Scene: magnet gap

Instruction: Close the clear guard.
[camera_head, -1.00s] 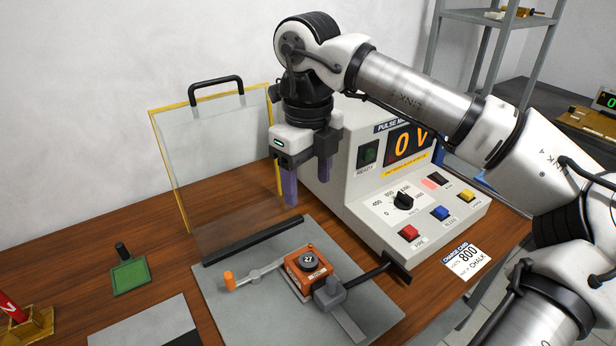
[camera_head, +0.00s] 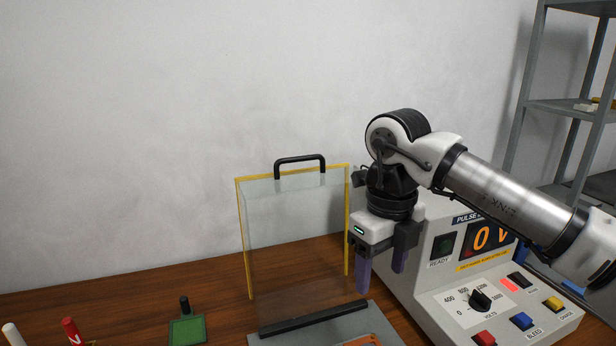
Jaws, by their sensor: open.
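The clear guard (camera_head: 296,240) is a see-through panel with yellow side edges. It stands upright, raised, behind the grey plate (camera_head: 355,322). Its black handle (camera_head: 300,161) is on the top edge. A black bar (camera_head: 313,318) lies along its foot at the back of the plate. My gripper (camera_head: 381,280) points down just right of the guard, in front of the pulse unit's left side. Its two purple fingers are apart with nothing between them. The front of the plate is cut off by the lower picture edge.
The white pulse unit (camera_head: 440,290) stands close on the right, its display showing 0 V. A green pad with a black knob (camera_head: 188,330) and red and white sticks (camera_head: 70,330) are at lower left. The wall is behind; the space above the guard is free.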

